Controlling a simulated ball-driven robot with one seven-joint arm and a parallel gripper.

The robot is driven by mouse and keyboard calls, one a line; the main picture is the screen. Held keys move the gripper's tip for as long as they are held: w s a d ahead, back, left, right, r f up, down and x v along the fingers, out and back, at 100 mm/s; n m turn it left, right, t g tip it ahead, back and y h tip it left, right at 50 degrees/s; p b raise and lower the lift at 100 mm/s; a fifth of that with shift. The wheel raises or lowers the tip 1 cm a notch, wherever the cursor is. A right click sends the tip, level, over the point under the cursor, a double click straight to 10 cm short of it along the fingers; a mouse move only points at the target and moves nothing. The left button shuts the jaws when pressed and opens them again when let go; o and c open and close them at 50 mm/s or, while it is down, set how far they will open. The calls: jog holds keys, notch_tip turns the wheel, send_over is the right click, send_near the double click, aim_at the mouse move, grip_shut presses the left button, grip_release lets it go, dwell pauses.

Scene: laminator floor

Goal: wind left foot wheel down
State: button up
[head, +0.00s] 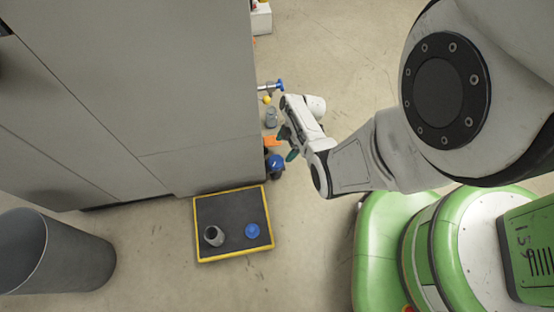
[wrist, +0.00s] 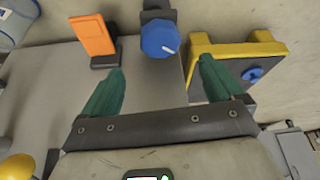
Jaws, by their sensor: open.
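A blue wheel (head: 276,162) sits on a dark mount low at the side of the grey cabinet (head: 200,90). In the wrist view the blue wheel (wrist: 160,38) shows a white mark on its face, turned toward the right. My gripper (head: 287,144) is beside the cabinet, close to this wheel in the picture. In the wrist view my gripper (wrist: 161,66) has its two green fingers spread apart with nothing between them. The wheel lies just beyond the fingertips and appears untouched. Which wheel is the left foot one is not marked.
An orange piece (wrist: 95,38) sits left of the wheel. Another blue knob (head: 280,84) and a yellow ball (head: 267,100) stick out farther along. A grey bin (head: 60,255) stands lower left.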

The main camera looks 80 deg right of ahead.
aim_at(276, 161)
jog(key=b+x, duration=0.4)
jog(key=x, duration=0.5)
jog(key=shift+s, duration=0.1)
jog(key=c, duration=1)
jog(key=shift+a+r+m, duration=0.15)
jog(key=shift+a+m, duration=0.05)
jog(key=shift+m, duration=0.6)
jog(key=shift+c, duration=0.2)
jog(key=m+h+p, duration=0.1)
jog(key=m, duration=0.2)
jog(key=shift+h, duration=0.3)
jog(key=o, duration=1)
jog(key=shift+o, duration=0.2)
